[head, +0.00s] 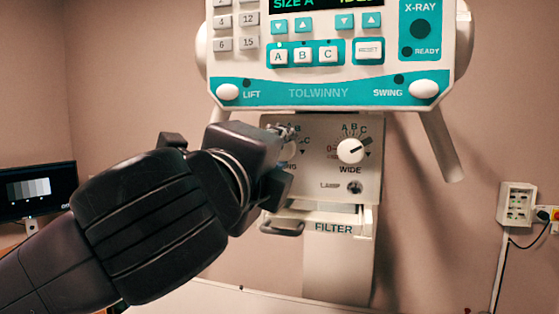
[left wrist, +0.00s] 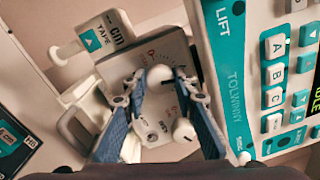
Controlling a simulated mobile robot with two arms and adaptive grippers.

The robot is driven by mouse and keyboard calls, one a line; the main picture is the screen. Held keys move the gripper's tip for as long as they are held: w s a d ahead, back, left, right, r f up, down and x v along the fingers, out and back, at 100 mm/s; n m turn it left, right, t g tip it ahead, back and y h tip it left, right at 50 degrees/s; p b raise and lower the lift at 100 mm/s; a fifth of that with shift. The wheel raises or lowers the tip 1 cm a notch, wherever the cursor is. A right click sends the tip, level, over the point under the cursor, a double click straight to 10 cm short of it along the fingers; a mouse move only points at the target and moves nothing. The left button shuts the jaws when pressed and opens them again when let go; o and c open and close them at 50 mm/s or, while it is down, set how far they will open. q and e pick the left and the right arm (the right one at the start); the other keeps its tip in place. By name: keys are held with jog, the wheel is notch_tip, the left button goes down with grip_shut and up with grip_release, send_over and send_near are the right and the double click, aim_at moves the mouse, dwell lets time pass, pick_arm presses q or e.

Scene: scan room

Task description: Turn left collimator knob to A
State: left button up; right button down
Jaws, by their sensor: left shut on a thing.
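The collimator panel (head: 325,178) is a beige box below the teal control console. My left gripper (head: 286,134) covers its left knob in the head view, so the pointer there is hidden. In the left wrist view, my left gripper (left wrist: 158,82) has its blue fingers on both sides of the white left knob (left wrist: 160,74) and is shut on it. Which letter the left knob points to cannot be told. The right knob (head: 350,150), marked WIDE, is white and its pointer is toward the upper right, near C; it also shows in the left wrist view (left wrist: 185,130). My right gripper is not in view.
The console (head: 320,92) with its LIFT knob (head: 228,92) overhangs close above the gripper. A filter slot (head: 334,227) and a handle (head: 282,227) are below the panel. A monitor (head: 38,190) stands at far left. A wall socket box (head: 516,204) is at right.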

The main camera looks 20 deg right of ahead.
pick_arm(q)
jog(key=shift+n, duration=0.4)
jog(key=o, duration=1.2)
jog(key=shift+c, duration=0.2)
jog(key=v, duration=1.2)
jog(key=shift+f, duration=0.1)
